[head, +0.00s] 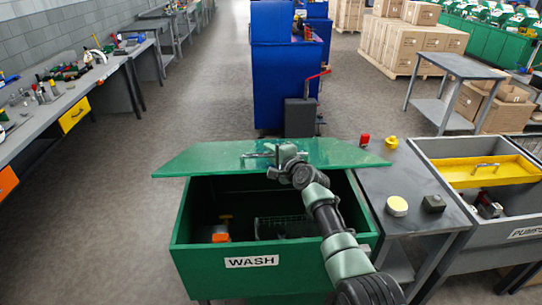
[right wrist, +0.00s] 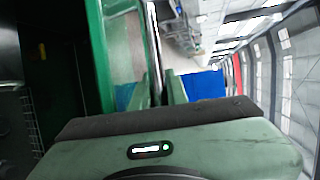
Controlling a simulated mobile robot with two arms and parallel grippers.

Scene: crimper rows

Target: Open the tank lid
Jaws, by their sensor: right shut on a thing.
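The green tank labelled WASH (head: 202,257) stands in front of me in the head view. Its green lid (head: 205,158) is raised off the front rim and leans over the back, so the dark inside shows. My right gripper (head: 274,153) is at the lid's metal handle (head: 256,155), shut on it. In the right wrist view the handle bar (right wrist: 154,45) runs between the fingers, beside the green lid (right wrist: 101,50). Inside the tank are an orange object (head: 221,237) and a wire basket (head: 284,226). My left gripper is not in view.
A grey side table (head: 408,222) right of the tank holds a yellow round piece (head: 397,206) and a dark block (head: 434,203). A blue cabinet (head: 280,75) stands behind. The left floor is clear.

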